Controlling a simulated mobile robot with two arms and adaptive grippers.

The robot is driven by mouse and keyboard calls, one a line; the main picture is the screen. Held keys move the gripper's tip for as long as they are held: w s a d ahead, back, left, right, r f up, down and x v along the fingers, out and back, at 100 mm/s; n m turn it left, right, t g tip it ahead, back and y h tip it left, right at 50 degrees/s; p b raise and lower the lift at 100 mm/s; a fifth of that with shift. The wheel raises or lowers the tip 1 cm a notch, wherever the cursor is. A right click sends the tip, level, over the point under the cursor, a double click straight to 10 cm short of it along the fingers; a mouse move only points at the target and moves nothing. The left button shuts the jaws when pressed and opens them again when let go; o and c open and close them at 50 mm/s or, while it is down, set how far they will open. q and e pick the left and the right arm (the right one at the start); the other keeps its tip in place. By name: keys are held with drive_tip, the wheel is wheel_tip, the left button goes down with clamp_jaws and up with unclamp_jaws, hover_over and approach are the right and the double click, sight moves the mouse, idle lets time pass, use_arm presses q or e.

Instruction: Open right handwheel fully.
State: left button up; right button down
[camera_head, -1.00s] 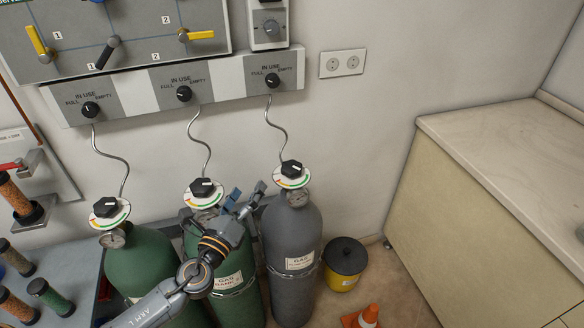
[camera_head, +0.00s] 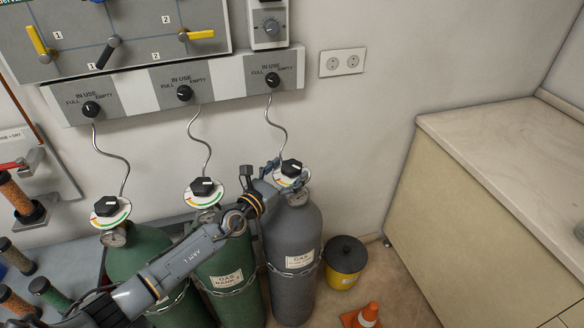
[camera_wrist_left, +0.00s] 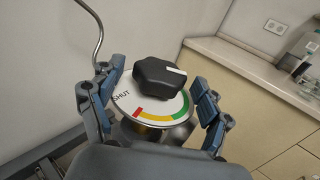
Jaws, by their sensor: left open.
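The right handwheel (camera_head: 291,168) is a black knob on top of the grey gas cylinder (camera_head: 291,235). In the left wrist view the handwheel (camera_wrist_left: 159,76) sits over a round white dial (camera_wrist_left: 125,99) with a red, yellow and green arc and the word SHUT. The knob's white mark points to the right there. My left gripper (camera_head: 281,172) is at this handwheel. In the left wrist view its fingers (camera_wrist_left: 155,100) are open, one on each side of the dial, with no clear grip on the knob. My right gripper is not in view.
Two green cylinders (camera_head: 150,262) with their own black handwheels (camera_head: 203,187) stand to the left. A thin hose (camera_head: 280,130) rises behind the right handwheel to the wall panel. A yellow bin (camera_head: 345,262), an orange cone (camera_head: 368,315) and a counter (camera_head: 480,180) are on the right.

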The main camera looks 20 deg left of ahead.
use_arm(q)
drive_tip(key=shift+x, duration=1)
drive_tip(key=c, duration=1.2)
drive_tip(key=n+y+p, duration=0.1)
drive_tip(key=y+p, duration=0.1)
drive_tip(key=p, duration=0.1)
drive_tip(key=n+t+y+p, duration=0.1)
drive_tip(key=y+p, duration=0.1)
drive_tip(key=p, duration=0.2)
drive_tip(key=shift+r+n, duration=0.35)
drive_tip(key=shift+n, duration=0.05)
drive_tip(key=shift+f+n+y+p, duration=0.1)
drive_tip(key=shift+n+y+p, duration=0.35)
drive_tip(key=shift+y, duration=0.35)
drive_tip(key=shift+f+n+y, duration=0.2)
drive_tip(key=shift+n+y, duration=0.55)
drive_tip(key=shift+y, duration=0.35)
drive_tip(key=shift+a+f+n+g+y, duration=0.1)
drive_tip(key=shift+n+g+y, duration=0.4)
drive_tip(key=shift+n+y, duration=1.2)
drive_tip(key=shift+m+y, duration=0.3)
drive_tip(key=shift+y, duration=0.3)
